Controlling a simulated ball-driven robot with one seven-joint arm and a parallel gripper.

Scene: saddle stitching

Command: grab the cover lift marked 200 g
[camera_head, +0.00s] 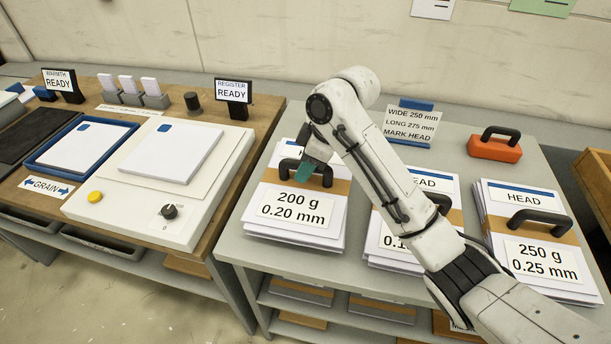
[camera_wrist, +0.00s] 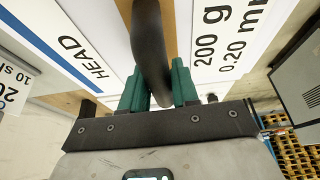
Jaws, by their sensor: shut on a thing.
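The cover lift marked 200 g (camera_head: 295,208) is a stack of white sheets with a brown band, a black handle and a "200 g 0.20 mm" label. It lies on the grey table, left of two other lifts. My gripper (camera_head: 307,172) is at its handle, with my arm coming in from the right. In the wrist view, the green fingers of my gripper (camera_wrist: 160,85) are shut on the black handle (camera_wrist: 152,40), one on each side. The 200 g label (camera_wrist: 215,40) shows beside it. Whether the stack is lifted off the table cannot be told.
A lift marked 250 g (camera_head: 540,258) lies at the right; another lift (camera_head: 392,250) between is partly hidden by my arm. An orange block with a black handle (camera_head: 495,148) and a sign (camera_head: 407,125) stand behind. A workbench with a white register unit (camera_head: 160,195) is at the left.

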